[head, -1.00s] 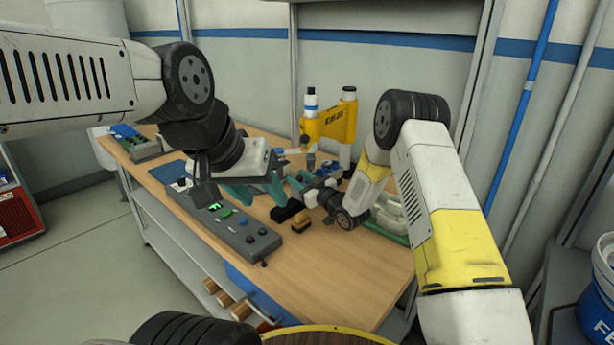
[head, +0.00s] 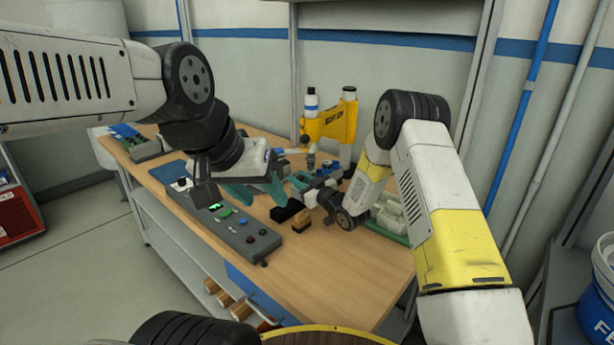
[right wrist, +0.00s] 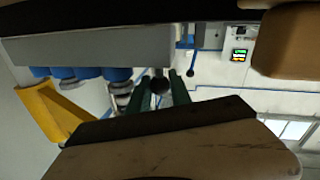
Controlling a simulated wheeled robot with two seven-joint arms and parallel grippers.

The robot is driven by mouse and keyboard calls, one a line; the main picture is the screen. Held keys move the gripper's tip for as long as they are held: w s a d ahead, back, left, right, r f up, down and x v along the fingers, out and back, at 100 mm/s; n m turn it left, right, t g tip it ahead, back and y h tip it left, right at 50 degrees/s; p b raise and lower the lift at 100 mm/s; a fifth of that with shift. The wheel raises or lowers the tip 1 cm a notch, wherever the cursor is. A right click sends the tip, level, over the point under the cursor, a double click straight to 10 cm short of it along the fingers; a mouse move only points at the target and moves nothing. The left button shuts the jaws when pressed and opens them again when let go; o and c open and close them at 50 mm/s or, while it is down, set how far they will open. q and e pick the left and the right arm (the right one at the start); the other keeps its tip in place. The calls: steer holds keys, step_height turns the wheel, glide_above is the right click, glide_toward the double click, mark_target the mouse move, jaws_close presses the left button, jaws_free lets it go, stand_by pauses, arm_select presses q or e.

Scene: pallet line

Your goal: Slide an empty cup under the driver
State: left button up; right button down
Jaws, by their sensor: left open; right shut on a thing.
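The yellow driver stand (head: 331,124) stands at the back of the wooden bench, its tool hanging down in front. Small blue and grey parts (head: 328,168) sit at its foot; I cannot tell clearly which is a cup. My right gripper (head: 300,183) comes in from the right, low in front of the stand. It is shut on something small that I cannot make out. My left gripper (head: 262,188) has its teal fingers apart and empty, just left of the right one. In the right wrist view, blue cylinders (right wrist: 90,74) line a grey bar (right wrist: 100,48), beside a yellow part at left.
A grey control box (head: 238,232) with buttons and a green display lies along the bench's front. A green tray (head: 388,220) with pale items is at right. The bench's near right is clear.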

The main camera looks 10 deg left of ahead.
stand_by(0.8)
steer(key=s+a, duration=0.1)
steer(key=s, duration=0.1)
steer(key=s+a, duration=0.1)
steer(key=shift+s+a, duration=0.2)
steer(key=shift+s, duration=0.2)
steer(key=shift+f, duration=0.1)
steer(key=c, duration=1.5)
jaws_free()
steer(key=shift+o, duration=0.2)
steer(key=v, duration=0.7)
steer(key=shift+s+d, duration=0.3)
